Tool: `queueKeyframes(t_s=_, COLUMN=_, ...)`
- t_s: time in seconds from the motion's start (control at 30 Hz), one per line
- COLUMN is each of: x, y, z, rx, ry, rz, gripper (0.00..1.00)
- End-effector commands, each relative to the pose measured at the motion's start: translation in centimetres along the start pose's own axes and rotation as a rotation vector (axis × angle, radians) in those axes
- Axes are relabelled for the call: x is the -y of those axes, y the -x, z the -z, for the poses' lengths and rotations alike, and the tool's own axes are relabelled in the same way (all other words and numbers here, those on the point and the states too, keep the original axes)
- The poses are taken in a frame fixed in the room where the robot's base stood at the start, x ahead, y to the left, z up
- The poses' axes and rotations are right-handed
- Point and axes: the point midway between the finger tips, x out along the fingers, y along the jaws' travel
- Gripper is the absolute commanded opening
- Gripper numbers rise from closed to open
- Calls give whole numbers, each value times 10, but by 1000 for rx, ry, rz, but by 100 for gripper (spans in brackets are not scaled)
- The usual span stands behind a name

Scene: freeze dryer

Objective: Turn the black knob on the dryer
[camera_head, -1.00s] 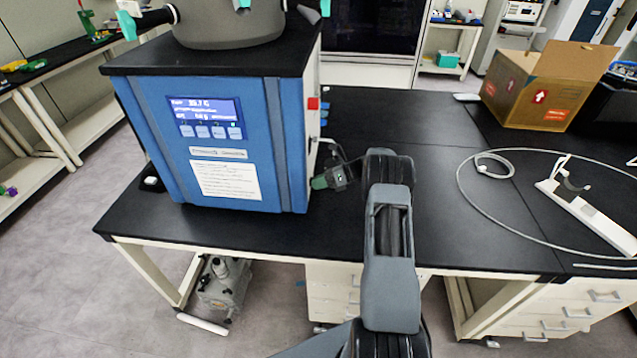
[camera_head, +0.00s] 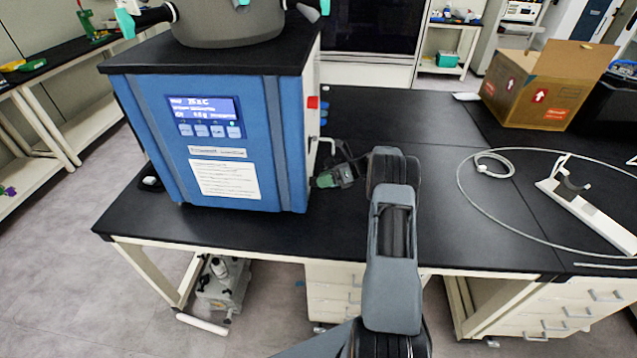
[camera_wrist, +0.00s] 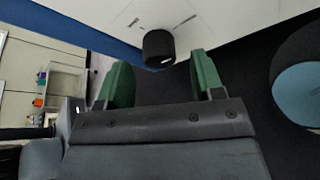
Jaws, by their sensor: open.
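The dryer (camera_head: 258,120) is a blue box with a lit display, standing on the black bench. In the wrist view, a black knob (camera_wrist: 158,48) sticks out from the dryer's white side panel (camera_wrist: 190,15). My gripper (camera_wrist: 157,78) is open, with its two green fingertips apart. The knob appears between and just beyond the fingertips, closer to the left one, with no clear contact. In the head view, my gripper (camera_head: 326,178) is beside the dryer's right side, low near the bench top. The knob cannot be made out in the head view.
The black bench top (camera_head: 280,232) is clear in front of the dryer. A red switch (camera_head: 313,103) sits higher on the dryer's right side. A white hose (camera_head: 470,212), a white holder (camera_head: 590,212) and a cardboard box (camera_head: 545,88) lie to the right.

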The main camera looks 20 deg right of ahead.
Motion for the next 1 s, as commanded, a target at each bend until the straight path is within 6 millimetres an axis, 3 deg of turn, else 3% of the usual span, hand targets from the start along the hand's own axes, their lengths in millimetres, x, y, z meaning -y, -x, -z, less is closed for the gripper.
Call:
queueKeyframes(t_s=0.3, x=2, y=66, z=2, rx=1, ry=2, rz=4, gripper=61)
queueKeyframes(t_s=0.5, x=2, y=96, z=1, rx=2, ry=1, rz=3, gripper=61)
queueKeyframes(t_s=0.7, x=1, y=112, z=0, rx=0, ry=0, rz=1, gripper=61)
queueKeyframes(t_s=1.0, x=0, y=116, z=0, rx=0, ry=-1, rz=0, gripper=61)
